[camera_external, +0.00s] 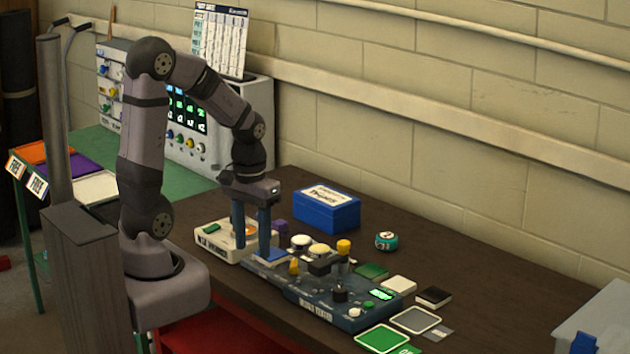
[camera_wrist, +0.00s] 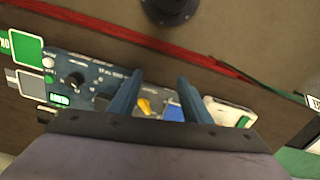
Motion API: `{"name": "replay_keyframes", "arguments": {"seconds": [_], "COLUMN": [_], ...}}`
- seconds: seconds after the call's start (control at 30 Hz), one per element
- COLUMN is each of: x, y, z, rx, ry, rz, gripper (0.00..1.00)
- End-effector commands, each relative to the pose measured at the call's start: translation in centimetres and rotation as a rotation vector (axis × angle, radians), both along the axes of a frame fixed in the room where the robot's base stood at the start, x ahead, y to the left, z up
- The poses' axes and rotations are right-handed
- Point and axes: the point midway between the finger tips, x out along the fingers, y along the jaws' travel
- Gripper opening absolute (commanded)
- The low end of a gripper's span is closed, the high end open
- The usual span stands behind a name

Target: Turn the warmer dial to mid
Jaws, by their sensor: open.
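A cream box (camera_external: 226,258) with lettering that seems to end in "WARMER" stands at the left end of the dark table. It has a green piece (camera_external: 212,228) on top and an orange patch (camera_external: 250,231) partly hidden behind my fingers. I cannot clearly make out its dial. The box also shows in the wrist view (camera_wrist: 222,105). My gripper (camera_external: 251,250) points down, open and empty, at the box's right side near the blue panel. In the wrist view, its blue fingers (camera_wrist: 159,77) are spread apart above the panel.
The dark blue panel (camera_external: 322,297) carries a yellow knob (camera_external: 294,266), a black knob (camera_external: 340,293) and a lit green display (camera_external: 382,295). A blue box (camera_external: 326,208) and a round teal tin (camera_external: 386,241) stand behind. Flat cards lie at the right.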

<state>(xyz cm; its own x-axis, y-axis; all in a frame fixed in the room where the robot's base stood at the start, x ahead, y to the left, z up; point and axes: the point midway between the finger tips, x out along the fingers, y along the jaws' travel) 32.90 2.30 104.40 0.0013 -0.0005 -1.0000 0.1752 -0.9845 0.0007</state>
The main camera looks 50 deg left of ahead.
Motion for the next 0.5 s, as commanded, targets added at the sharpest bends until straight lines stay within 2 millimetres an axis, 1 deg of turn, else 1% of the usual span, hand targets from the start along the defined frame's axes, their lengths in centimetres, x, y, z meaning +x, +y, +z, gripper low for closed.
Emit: {"name": "replay_keyframes", "arguments": {"seconds": [0.03,0.17,0.2,0.27,0.3,0.37,0.4,0.47,0.5], "x": [1.8,6.0,7.2,9.0,10.0,11.3,12.1,13.1,13.6], "y": [1.2,4.9,6.2,8.3,9.8,12.1,13.7,16.0,17.5], "z": [0.3,1.1,1.4,1.6,1.7,1.8,1.8,1.9,1.8], "rx": [0.0,0.0,0.0,0.0,0.0,0.0,0.0,-0.001,-0.001], "ry": [0.0,0.001,0.002,0.002,0.003,0.003,0.004,0.004,0.004], "rz": [0.063,0.239,0.297,0.384,0.44,0.526,0.582,0.662,0.712], "gripper": [0.45,0.45,0.45,0.45,0.45,0.45,0.45,0.45,0.45]}}
